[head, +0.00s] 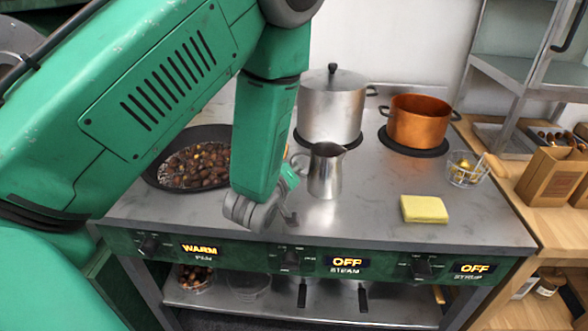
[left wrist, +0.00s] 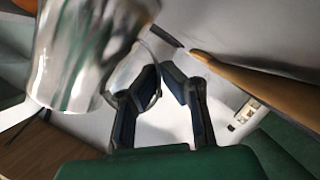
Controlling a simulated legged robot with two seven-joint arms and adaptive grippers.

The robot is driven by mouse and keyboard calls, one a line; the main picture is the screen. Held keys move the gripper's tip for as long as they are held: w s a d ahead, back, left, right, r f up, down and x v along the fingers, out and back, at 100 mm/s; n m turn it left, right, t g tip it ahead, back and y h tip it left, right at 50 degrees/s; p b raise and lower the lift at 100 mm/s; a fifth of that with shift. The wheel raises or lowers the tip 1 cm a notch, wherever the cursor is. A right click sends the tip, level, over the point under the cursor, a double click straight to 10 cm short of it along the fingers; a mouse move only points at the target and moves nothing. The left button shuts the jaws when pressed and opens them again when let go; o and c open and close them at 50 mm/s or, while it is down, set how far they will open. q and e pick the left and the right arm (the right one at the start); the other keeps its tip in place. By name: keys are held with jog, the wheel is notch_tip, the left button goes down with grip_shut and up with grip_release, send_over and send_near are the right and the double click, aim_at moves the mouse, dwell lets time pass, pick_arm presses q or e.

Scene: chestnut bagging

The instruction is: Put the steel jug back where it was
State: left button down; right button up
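The steel jug (head: 326,172) stands upright, as far as I can tell, on the steel cooktop, in front of the large pot, with its handle on the left. My left gripper (head: 286,205) is at the jug's left, close to the handle. In the left wrist view the jug (left wrist: 85,50) fills the upper left, very near. Its handle loops beside and partly across the left finger. The fingers of my left gripper (left wrist: 163,75) lean together at the tips, with a light gap between them. Whether they touch the handle is unclear. My right gripper is not in view.
A lidded steel pot (head: 331,108) and a copper pot (head: 420,121) stand behind. A pan of chestnuts (head: 157,178) is at left, partly behind my arm. A yellow sponge (head: 424,209) and a glass bowl (head: 463,172) lie right. Cooktop between jug and sponge is clear.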

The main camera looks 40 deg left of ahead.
pick_arm(q)
jog(key=c, duration=1.7)
grip_release()
jog(key=shift+f, duration=0.15)
jog(key=shift+r, duration=0.25)
jog(key=v, duration=0.6)
jog(key=p+v, duration=0.5)
jog(key=p, duration=0.1)
jog(key=shift+d+r+p, duration=0.1)
jog(key=shift+p, duration=0.2)
jog(key=shift+s+d+p, duration=0.1)
jog(key=shift+s+p, duration=0.3)
jog(key=shift+p, duration=0.1)
